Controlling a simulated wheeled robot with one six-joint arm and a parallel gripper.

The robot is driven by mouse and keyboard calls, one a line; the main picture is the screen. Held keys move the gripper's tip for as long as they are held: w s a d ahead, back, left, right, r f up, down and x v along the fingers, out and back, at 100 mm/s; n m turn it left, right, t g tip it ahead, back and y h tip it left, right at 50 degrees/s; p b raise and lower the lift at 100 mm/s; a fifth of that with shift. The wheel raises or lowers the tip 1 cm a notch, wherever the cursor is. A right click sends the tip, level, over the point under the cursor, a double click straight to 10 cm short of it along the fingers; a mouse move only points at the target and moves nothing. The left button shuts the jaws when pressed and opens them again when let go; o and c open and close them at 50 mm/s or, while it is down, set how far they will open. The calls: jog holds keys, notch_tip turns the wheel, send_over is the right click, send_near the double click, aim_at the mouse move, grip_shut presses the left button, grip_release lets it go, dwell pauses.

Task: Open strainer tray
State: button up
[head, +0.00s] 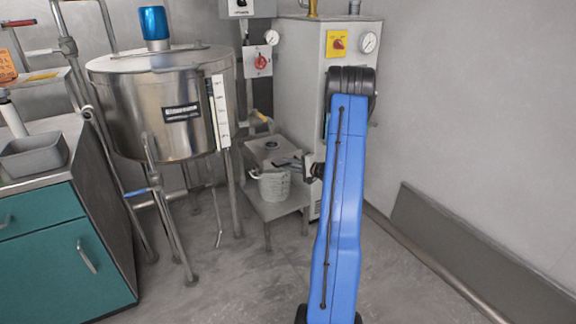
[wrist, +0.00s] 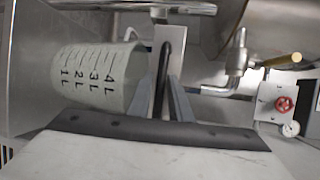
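The strainer tray appears to be the metal box part (head: 268,147) with a dark round spot on top, above the measuring bucket, beside the steel tank. My gripper (head: 287,162) reaches in from the right, at the front of this part. In the wrist view, a dark curved handle (wrist: 165,55) on a pale metal plate (wrist: 174,30) runs between the two grey fingers of my gripper (wrist: 164,85). The fingers lie close on both sides of the handle; whether they press on it is unclear. The tray's inside is hidden.
A metal pipe with a valve (wrist: 235,65) is on the right in the wrist view. The steel tank (head: 165,105) stands left; front floor is clear.

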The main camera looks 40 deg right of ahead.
grip_shut()
jog(key=s+a, duration=0.4)
jog(key=s, duration=1.4)
jog(key=shift+s+a, duration=0.2)
jog(key=shift+s, duration=0.05)
grip_release()
